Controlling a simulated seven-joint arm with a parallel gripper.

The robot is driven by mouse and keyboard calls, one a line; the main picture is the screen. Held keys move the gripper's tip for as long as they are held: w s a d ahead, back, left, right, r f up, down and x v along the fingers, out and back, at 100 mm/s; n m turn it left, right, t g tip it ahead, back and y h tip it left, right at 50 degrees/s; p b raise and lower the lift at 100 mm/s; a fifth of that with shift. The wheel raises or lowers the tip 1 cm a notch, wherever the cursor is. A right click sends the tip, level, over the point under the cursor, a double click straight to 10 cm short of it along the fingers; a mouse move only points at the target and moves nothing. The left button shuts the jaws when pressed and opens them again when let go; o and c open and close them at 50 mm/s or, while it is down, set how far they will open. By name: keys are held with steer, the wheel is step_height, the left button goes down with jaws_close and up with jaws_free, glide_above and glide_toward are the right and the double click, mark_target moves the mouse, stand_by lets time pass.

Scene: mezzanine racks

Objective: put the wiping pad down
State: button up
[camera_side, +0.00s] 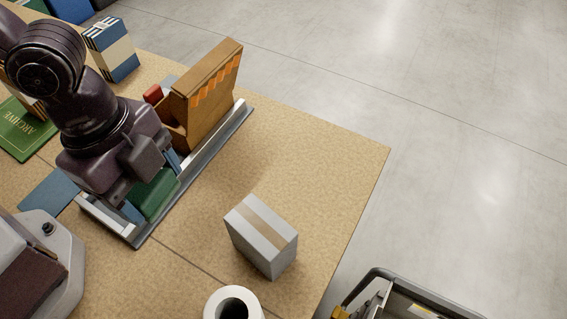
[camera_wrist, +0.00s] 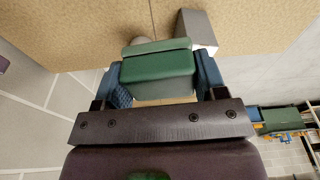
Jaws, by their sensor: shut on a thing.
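The wiping pad looks like a green block with a lighter green layer (camera_wrist: 158,66); it also shows in the side view (camera_side: 155,196). My gripper (camera_wrist: 160,72) is shut on it, with a blue finger against each side. In the side view my gripper (camera_side: 151,187) points down over the near-left end of a grey metal rail or tray (camera_side: 190,177) on the tan table. The pad sits low, beside the rail. My wrist hides much of that area, and I cannot tell whether the pad touches the surface below.
A wooden holder (camera_side: 212,95) stands at the rail's far end. A grey taped box (camera_side: 262,238) and a white roll (camera_side: 215,305) stand to the right and front. A blue flat piece (camera_side: 48,190) lies left. Table between box and holder is clear.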

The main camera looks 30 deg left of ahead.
steer(key=w+d+n+t, duration=0.1)
steer(key=w+d+n, duration=0.1)
steer(key=w+n, duration=0.35)
steer(key=w+d+n, duration=0.3)
steer(key=w, duration=0.6)
glide_above(328, 169)
steer(key=shift+y, duration=0.3)
steer(key=f, duration=1.4)
steer(key=shift+s+a+f, duration=0.25)
steer(key=shift+s+a, duration=0.1)
steer(key=shift+s, duration=0.05)
steer(key=shift+w+d+f, duration=0.1)
steer(key=shift+w+f, duration=0.05)
steer(key=shift+f, duration=0.15)
steer(key=shift+w+f, duration=0.1)
steer(key=shift+f, duration=1.45)
steer(key=o, duration=0.9)
steer(key=shift+f, duration=0.15)
steer(key=shift+o, duration=0.2)
